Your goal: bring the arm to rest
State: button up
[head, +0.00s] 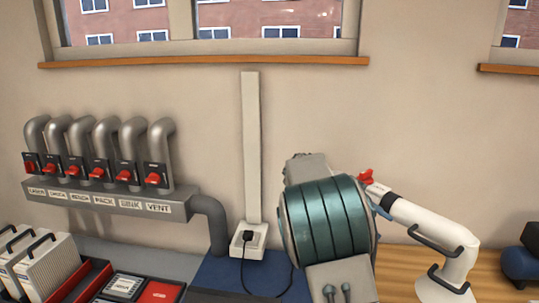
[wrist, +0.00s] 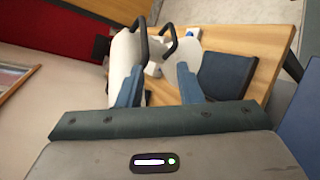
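My gripper (wrist: 158,72) shows in the wrist view with its two blue fingers spread apart. No object is clearly held between them. Beyond the fingers is a white jointed duct (wrist: 125,47) with black handles. In the head view the same kind of white duct (head: 430,222) stands at the right, above a wooden surface. A large teal and grey part of my arm fills the lower middle of the head view and hides most of my gripper there. Whether the fingers touch the duct cannot be told.
A grey manifold (head: 110,199) with several pipes and red valve handles is on the wall at left. Red trays (head: 82,282) and white filter panels (head: 45,268) are at lower left. A socket (head: 249,239) with a black cable is on the wall. The wooden top (head: 400,262) is partly bare.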

jog(key=s+a+f+t+y, duration=0.4)
jog(key=s+a+t+y, duration=0.1)
jog(key=s, duration=0.5)
jog(key=s+a+f+t+y, duration=0.5)
jog(key=s+a+t+y, duration=0.1)
jog(key=s, duration=0.3)
jog(key=shift+s+a+t, duration=0.2)
jog(key=shift+s+t, duration=0.15)
jog(key=shift+t, duration=0.05)
jog(key=shift+d+f, duration=0.1)
dwell(0.8)
